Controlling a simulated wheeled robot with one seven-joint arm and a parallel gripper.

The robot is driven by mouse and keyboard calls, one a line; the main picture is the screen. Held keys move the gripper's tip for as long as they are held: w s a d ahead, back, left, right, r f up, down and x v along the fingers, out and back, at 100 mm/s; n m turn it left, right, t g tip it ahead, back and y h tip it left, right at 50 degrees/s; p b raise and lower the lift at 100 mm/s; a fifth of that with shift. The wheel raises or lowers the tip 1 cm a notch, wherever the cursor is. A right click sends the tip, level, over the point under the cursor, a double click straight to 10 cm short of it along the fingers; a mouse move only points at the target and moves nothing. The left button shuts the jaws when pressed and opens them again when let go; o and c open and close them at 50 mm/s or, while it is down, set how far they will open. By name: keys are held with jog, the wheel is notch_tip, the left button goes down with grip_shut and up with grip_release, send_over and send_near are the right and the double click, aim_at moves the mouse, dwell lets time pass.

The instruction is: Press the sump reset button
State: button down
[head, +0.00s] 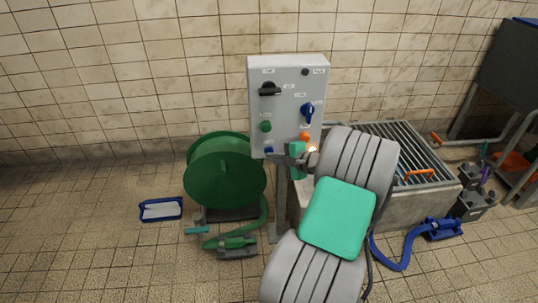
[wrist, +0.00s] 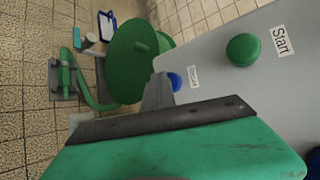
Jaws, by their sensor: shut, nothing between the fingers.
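The grey control panel (head: 287,95) stands upright on a post. A small blue button (head: 269,150) sits at its lower left, below a green button (head: 265,126). In the wrist view the blue button (wrist: 175,82) has a small label that I cannot read surely, and the green button (wrist: 243,49) is labelled "Start". My gripper (head: 272,156) is shut and empty, its tips at the panel's lower edge, close to the blue button. In the wrist view the gripper tip (wrist: 158,92) partly overlaps the blue button. I cannot tell whether they touch.
The panel also has a black knob (head: 269,89), a blue knob (head: 307,112) and an orange control (head: 304,138) close to my wrist. A green hose reel (head: 222,175) stands at the left. A grated sump (head: 388,140) lies at the right behind my arm.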

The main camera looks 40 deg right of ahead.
jog(key=shift+w+d, duration=0.15)
jog(key=shift+w, duration=0.1)
jog(key=shift+s, duration=0.1)
dwell(0.5)
jog(key=shift+s+a+p, duration=0.65)
jog(key=shift+s+a, duration=0.15)
jog(key=shift+s, duration=0.25)
jog(key=s+a, duration=0.1)
jog(key=s+a+p, duration=0.1)
jog(key=s+p, duration=0.1)
jog(key=s, duration=0.1)
jog(key=shift+s+a, duration=0.1)
jog(key=shift+a, duration=0.3)
